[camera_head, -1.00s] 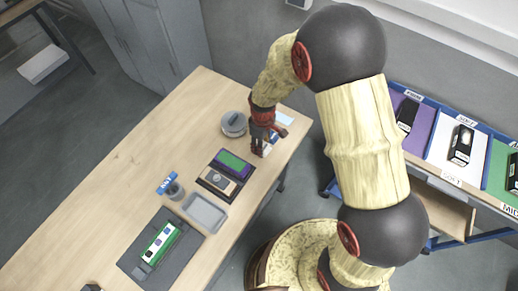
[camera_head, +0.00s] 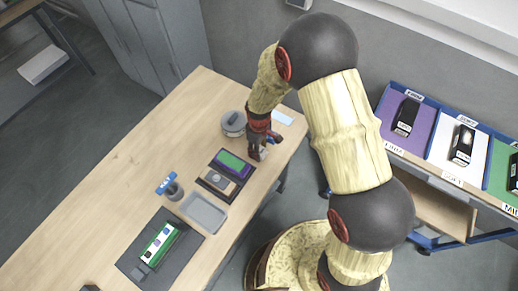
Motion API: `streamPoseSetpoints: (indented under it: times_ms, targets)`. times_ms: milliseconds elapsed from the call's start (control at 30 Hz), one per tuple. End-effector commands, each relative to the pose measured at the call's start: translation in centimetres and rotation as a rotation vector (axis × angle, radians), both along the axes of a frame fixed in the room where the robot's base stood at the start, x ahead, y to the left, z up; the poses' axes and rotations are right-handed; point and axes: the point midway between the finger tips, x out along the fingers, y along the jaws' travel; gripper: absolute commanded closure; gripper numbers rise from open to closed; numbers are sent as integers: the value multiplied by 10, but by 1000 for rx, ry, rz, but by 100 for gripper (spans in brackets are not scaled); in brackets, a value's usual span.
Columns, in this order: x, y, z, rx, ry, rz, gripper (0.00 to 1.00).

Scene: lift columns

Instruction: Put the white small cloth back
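My gripper (camera_head: 256,154) points down over the right end of the wooden table, just right of the grey round container. Its fingers are small and partly hidden, so I cannot tell whether they are open or shut. A small whitish patch (camera_head: 264,151) shows right beside the fingers. It may be the white small cloth, but I cannot tell whether it is held or lies on the table. A flat pale-blue piece (camera_head: 283,117) lies near the table's far right corner, behind the gripper.
On the wooden table (camera_head: 120,165) are a grey round container (camera_head: 233,123), a device with a green screen (camera_head: 231,162), a grey tray (camera_head: 204,212), a small blue-topped item (camera_head: 168,184) and a green board on a dark mat (camera_head: 158,246). A blue-edged rack (camera_head: 447,190) stands at right.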

Motion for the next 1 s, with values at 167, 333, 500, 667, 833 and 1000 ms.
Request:
streamPoseSetpoints:
  times_ms: [167, 333, 500, 667, 833, 1000]
  targets:
    - [0, 0, 0, 0, 0, 0, 49]
    - [0, 0, 0, 0, 0, 0, 45]
    - [0, 0, 1, 0, 0, 0, 45]
    - [1, 0, 10, 0, -3, 0, 45]
    - [1, 0, 39, 1, -3, 0, 45]
    - [1, 0, 75, 1, -3, 0, 45]
